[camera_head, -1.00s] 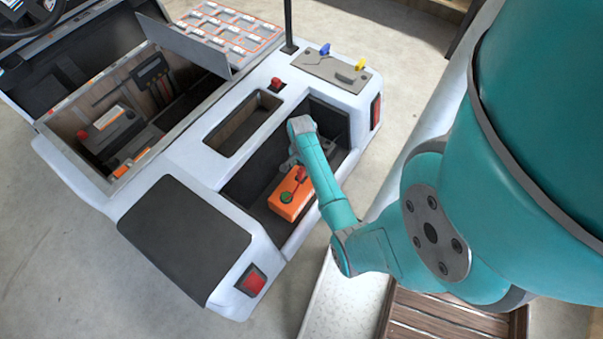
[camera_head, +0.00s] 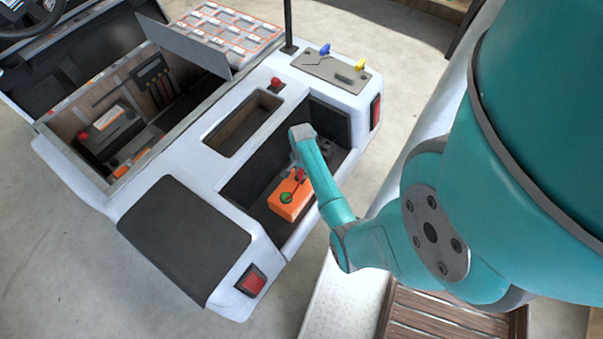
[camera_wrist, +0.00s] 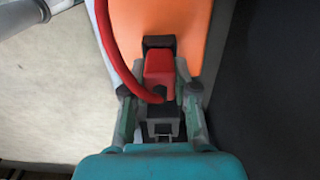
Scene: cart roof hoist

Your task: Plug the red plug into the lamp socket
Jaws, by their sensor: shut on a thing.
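My gripper (camera_wrist: 159,98) is shut on the red plug (camera_wrist: 158,66) in the wrist view, with a finger on each side of it. A red cable (camera_wrist: 112,55) curves from the plug up to the left. The plug points at a dark block (camera_wrist: 158,42) on an orange face; I cannot tell whether it is seated in it. In the head view an orange box (camera_head: 290,203) with a green button sits in the cart's rear bay, with my gripper (camera_head: 297,165) just behind it, mostly hidden by my arm. I cannot make out the lamp socket for certain.
The white cart's rear bay walls (camera_head: 325,115) stand close around my gripper. A grey panel (camera_head: 330,70) with a blue and a yellow knob lies at the back right. A red button (camera_head: 277,84) stands by the narrow slot.

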